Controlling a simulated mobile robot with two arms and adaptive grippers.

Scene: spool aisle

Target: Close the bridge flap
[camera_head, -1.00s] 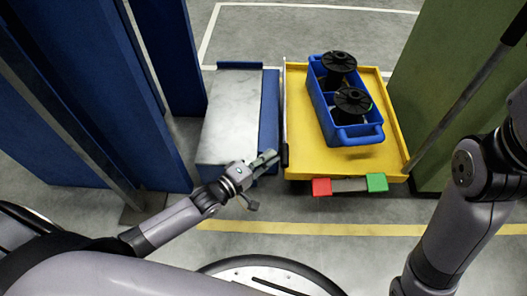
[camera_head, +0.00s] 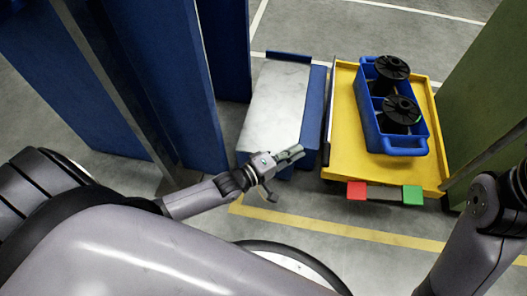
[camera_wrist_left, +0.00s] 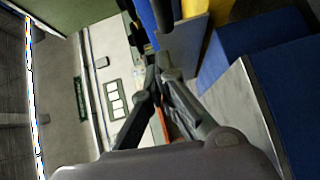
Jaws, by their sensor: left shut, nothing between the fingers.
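The bridge flap seems to be the thin grey plate (camera_head: 329,118) standing edge-on along the left side of the yellow cart (camera_head: 347,84), beside the blue bench with a pale metal top (camera_head: 275,105). It has a dark lower end. In the left wrist view a grey plate (camera_wrist_left: 186,44) stands between the yellow and blue parts, close to the fingertips. My left gripper (camera_head: 300,153) is shut and empty at the front right corner of the bench, left of the plate's lower end. I cannot tell whether it touches the plate. My right gripper is out of view.
A blue tote (camera_head: 407,151) with two black spools stands on the cart. A red block (camera_head: 356,191) and a green block (camera_head: 413,195) are at the cart's front. Blue uprights (camera_head: 165,80) stand at left, a green panel (camera_head: 490,88) at right. Floor in front is clear.

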